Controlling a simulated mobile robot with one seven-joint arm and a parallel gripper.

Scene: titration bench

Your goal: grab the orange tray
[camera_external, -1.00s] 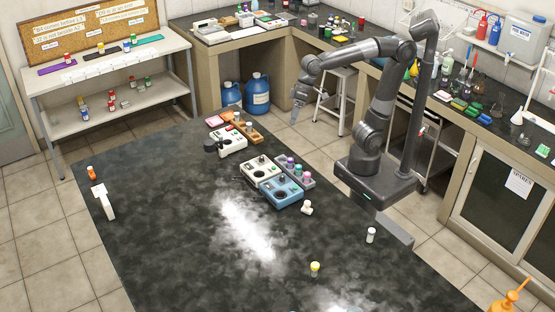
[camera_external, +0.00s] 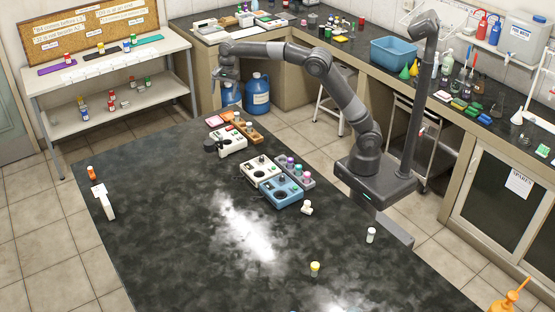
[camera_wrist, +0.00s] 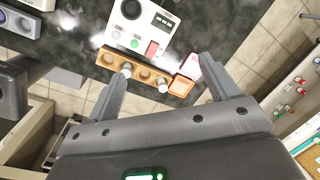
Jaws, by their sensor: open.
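The orange tray (camera_external: 227,116) is a small, shallow square at the far end of the dark table, beside a pink tray (camera_external: 213,121). In the wrist view the orange tray (camera_wrist: 183,86) appears between my two fingers, nearer the right one. My gripper (camera_external: 226,78) is raised above the table's far end, apart from the tray. In the wrist view its fingers (camera_wrist: 164,68) are spread with nothing held between them.
A brown wooden rack (camera_wrist: 150,75) with vials sits right beside the orange tray. A white device (camera_external: 231,144) stands close by, with more devices (camera_external: 282,192) farther along the table. Blue jugs (camera_external: 257,94) stand on the floor beyond the table.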

